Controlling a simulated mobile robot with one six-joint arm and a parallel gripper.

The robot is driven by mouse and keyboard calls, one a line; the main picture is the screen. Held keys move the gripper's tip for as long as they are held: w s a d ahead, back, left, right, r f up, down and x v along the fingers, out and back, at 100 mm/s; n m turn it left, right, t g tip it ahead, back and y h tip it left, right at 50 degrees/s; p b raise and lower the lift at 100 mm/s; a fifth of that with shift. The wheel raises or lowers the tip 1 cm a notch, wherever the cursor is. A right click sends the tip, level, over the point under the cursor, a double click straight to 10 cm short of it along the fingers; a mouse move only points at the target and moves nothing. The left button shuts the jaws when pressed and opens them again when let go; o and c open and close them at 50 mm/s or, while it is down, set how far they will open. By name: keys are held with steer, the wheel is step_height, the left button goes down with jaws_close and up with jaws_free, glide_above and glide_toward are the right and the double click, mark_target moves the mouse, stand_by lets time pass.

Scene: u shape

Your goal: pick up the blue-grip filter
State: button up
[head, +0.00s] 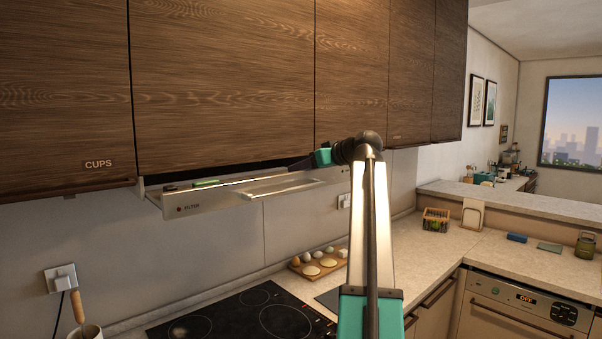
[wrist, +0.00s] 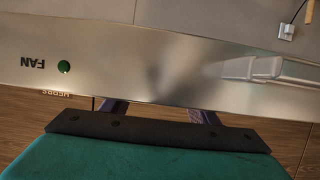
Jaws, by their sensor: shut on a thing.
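A pulled-out hood tray (head: 225,196) with a "FILTER" label and a red dot hangs under the wooden cabinets in the head view. A green strip (head: 205,183) lies in it at the left; I cannot make out a blue grip. My gripper (head: 300,164) reaches over the tray's right part from the right. In the wrist view its two fingers (wrist: 160,108) stand apart and pass behind the metal front panel (wrist: 140,70), which has a "FAN" label and a green button. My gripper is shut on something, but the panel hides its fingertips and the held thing.
The cabinets (head: 222,90) sit close above the tray. Below are a black hob (head: 240,318) and a board of dough and eggs (head: 320,262). The air in front of the tray is clear at the left.

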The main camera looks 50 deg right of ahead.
steer(key=shift+r, duration=0.15)
step_height(320, 180, up, 10)
steer(key=b, duration=0.3)
steer(key=shift+b, duration=0.35)
stand_by(0.7)
